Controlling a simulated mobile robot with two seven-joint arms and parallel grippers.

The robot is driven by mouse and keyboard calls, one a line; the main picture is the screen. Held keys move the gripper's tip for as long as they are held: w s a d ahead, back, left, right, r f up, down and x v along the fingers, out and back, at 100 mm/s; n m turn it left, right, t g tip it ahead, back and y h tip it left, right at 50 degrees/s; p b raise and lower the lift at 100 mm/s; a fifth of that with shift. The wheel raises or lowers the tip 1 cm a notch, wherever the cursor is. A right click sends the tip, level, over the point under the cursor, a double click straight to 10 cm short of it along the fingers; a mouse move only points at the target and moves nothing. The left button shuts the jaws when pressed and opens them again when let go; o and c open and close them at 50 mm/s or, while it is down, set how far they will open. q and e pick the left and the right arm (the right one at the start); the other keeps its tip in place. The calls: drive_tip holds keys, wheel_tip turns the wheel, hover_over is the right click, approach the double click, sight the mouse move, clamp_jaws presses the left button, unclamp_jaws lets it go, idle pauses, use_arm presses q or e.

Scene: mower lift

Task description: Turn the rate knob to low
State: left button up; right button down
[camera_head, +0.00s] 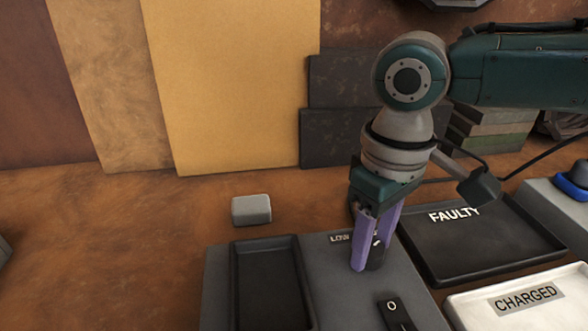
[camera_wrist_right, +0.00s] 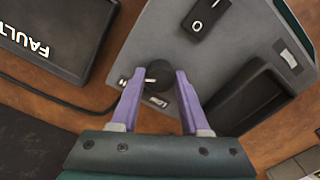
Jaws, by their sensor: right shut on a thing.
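The rate knob (camera_wrist_right: 163,84) is round and black with a white pointer mark, on a grey unit (camera_head: 216,290). In the right wrist view the mark lies toward the left side of the knob. My right gripper (camera_head: 366,266) points down at the knob, and its two purple fingers are shut on it from both sides; they also show in the right wrist view (camera_wrist_right: 159,77). In the head view the fingers hide much of the knob. My left gripper is not in view.
The unit has an empty black recess (camera_head: 236,285) and a black rocker switch (camera_head: 393,309) close to the knob. A black "FAULTY" tray (camera_head: 500,250) and a white "CHARGED" tray (camera_head: 470,312) stand to the right. A small grey block (camera_head: 251,209) lies behind the unit.

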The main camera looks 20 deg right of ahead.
drive_tip(key=n+p, duration=0.2)
drive_tip(key=shift+r+n, duration=0.2)
drive_tip(key=shift+n, duration=0.2)
drive_tip(key=n+p, duration=0.1)
drive_tip(key=n, duration=0.1)
drive_tip(key=shift+n, duration=0.4)
drive_tip(key=n+p, duration=0.1)
drive_tip(key=n, duration=0.2)
drive_tip(key=shift+f, duration=0.1)
drive_tip(key=shift+n, duration=2)
drive_tip(key=shift+c, duration=1.9)
unclamp_jaws()
drive_tip(key=shift+f, duration=0.1)
